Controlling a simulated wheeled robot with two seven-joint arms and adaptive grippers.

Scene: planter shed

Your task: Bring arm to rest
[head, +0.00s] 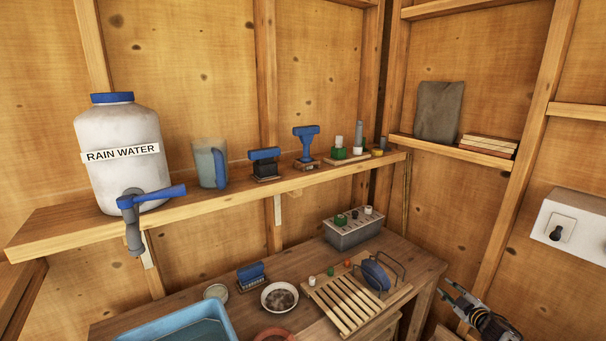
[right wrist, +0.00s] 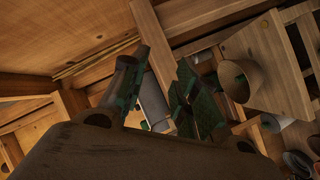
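My right gripper (head: 449,291) is at the lower right in the head view, off the right end of the workbench (head: 425,262) and apart from it. Its fingers point to the left. In the right wrist view the two fingers (right wrist: 157,88) stand apart with nothing held between them. My left gripper and arm are not in the head view.
The workbench holds a blue basin (head: 165,330), a bowl (head: 279,297), a slatted rack (head: 340,303) and a grey block (head: 352,231). A shelf (head: 75,232) above carries a rain water jug (head: 118,130) and a pitcher (head: 208,165). A switch box (head: 572,228) is on the right wall.

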